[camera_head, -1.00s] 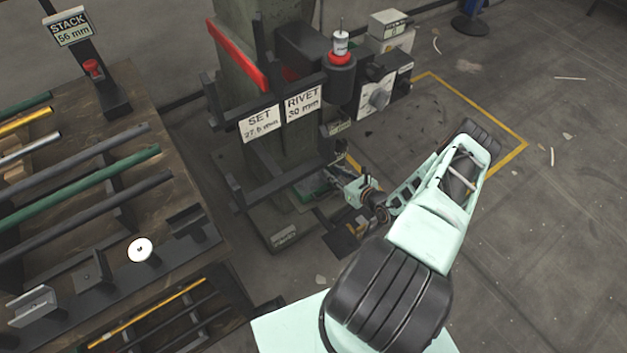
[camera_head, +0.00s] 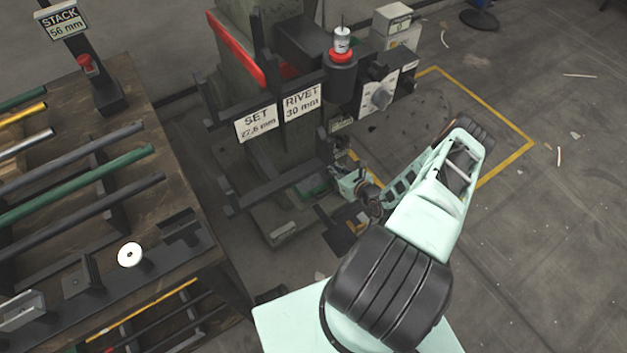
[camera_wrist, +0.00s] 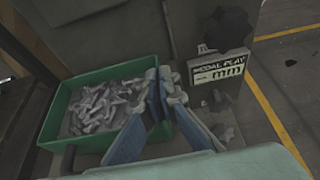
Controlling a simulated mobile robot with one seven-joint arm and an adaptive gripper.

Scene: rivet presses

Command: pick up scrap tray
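The scrap tray is an open green box filled with small grey metal scraps. In the wrist view the tray (camera_wrist: 57,112) takes up the left and middle, on the press's base. In the head view only a bit of its green side (camera_head: 318,187) shows at the foot of the press. My gripper's two blue-grey fingers (camera_wrist: 163,80) are at the tray's right wall, the left one over the inside and the right one outside. The gap between the fingertips is narrow. I cannot tell whether they touch the wall. My gripper is small and partly hidden in the head view (camera_head: 342,182).
The rivet press (camera_head: 245,75) stands behind the tray, with black bars and label plates. A black knob and a pedal label (camera_wrist: 217,75) are right of my gripper. A rack table (camera_head: 150,205) with rods is at left. Open floor (camera_head: 560,235) lies at right.

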